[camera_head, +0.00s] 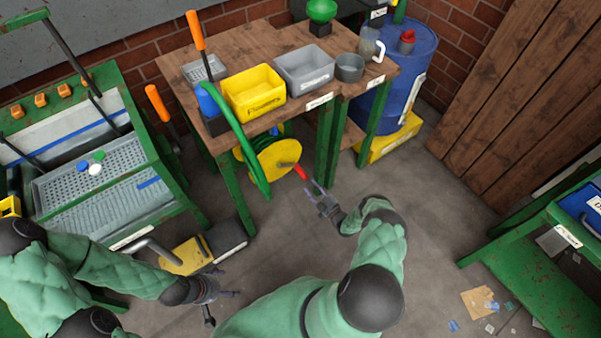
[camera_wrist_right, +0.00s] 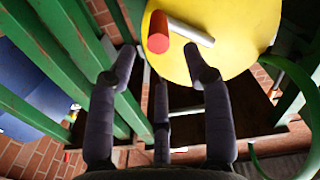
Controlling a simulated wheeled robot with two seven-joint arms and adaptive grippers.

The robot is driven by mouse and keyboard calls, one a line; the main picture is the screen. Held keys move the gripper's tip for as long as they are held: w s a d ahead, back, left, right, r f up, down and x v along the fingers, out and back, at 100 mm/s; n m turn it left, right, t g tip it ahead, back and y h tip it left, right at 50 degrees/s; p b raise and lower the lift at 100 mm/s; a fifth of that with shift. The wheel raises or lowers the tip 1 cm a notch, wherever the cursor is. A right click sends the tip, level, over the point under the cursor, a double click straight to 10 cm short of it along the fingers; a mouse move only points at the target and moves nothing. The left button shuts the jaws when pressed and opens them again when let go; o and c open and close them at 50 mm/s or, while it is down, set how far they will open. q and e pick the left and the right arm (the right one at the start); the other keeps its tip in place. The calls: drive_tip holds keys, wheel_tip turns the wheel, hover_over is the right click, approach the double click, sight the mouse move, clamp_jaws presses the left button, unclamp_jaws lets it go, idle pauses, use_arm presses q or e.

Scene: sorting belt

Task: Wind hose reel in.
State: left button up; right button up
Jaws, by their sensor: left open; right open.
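The hose reel (camera_head: 272,157) is a yellow disc mounted under the wooden workbench, with a green hose (camera_head: 243,140) hanging in front of it from the bench top. Its red crank handle (camera_head: 301,172) sticks out at the lower right. In the right wrist view the yellow disc (camera_wrist_right: 240,40) is ahead, and the red handle (camera_wrist_right: 158,42) lies beyond and between the fingertips, apart from them. My right gripper (camera_head: 317,188) is open and empty, just right of and below the handle. My left gripper (camera_head: 232,294) is open and empty at the lower left, away from the reel.
The workbench (camera_head: 235,50) carries a yellow bin (camera_head: 253,91) and a grey bin (camera_head: 303,68). Its green legs stand beside the reel. A blue drum (camera_head: 404,65) is at the back right. A yellow-and-black pedal-like box (camera_head: 188,256) lies near my left gripper. The central floor is mostly clear.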

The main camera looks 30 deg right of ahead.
drive_tip(key=b, duration=0.3)
approach(296, 166)
drive_tip(key=w, duration=0.2)
drive_tip(key=w+f, duration=0.1)
drive_tip(key=w, duration=0.1)
drive_tip(key=shift+w, duration=0.3)
drive_tip(key=shift+w+a, duration=0.1)
drive_tip(key=shift+w, duration=0.45)
clamp_jaws()
